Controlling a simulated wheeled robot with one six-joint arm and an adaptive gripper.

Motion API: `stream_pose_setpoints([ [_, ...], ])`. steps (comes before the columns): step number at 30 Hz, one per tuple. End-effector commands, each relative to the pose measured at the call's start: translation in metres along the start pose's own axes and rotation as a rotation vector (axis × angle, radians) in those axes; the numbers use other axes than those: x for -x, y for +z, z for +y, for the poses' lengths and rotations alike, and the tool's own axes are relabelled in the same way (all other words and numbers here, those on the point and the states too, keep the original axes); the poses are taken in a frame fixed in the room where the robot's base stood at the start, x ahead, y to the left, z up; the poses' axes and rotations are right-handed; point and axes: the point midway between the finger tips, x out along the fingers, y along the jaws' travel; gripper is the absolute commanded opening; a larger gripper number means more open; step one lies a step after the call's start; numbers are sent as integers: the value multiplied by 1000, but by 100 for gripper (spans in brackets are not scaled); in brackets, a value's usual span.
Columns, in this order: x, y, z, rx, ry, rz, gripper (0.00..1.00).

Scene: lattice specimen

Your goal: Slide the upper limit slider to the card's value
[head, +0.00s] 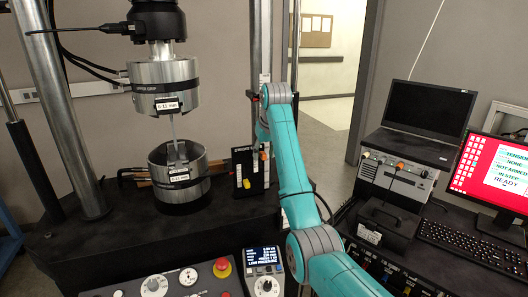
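My teal arm rises from the lower right, and its far end (264,128) is in front of the frame's right column. My gripper's fingers cannot be made out there, so whether they are open or shut does not show. A black board (246,172) with small white labels and a yellow piece stands left of my arm. No card value is readable.
The upper grip (163,88) and lower grip (180,190) stand left, with a thin specimen between them. A control panel with a red button (222,267) and a small display (265,257) are in front. A laptop (426,110), red-screened monitor (490,175) and keyboard (470,245) are right.

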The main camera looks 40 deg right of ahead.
Motion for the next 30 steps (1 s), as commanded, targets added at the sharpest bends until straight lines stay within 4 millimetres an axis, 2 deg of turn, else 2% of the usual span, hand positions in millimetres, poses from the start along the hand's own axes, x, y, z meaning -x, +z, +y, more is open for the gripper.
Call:
stream_pose_setpoints([
  [1, 0, 0, 0, 0, 0, 0, 35],
  [5, 0, 0, 0, 0, 0, 0, 3],
  [6, 0, 0, 0, 0, 0, 0, 0],
  [14, -3, 1, 0, 0, 0, -1, 0],
  [23, -22, 9, 0, 0, 0, -2, 0],
  [29, -23, 10, 0, 0, 0, -1, 0],
  [30, -23, 10, 0, 0, 0, -1, 21],
])
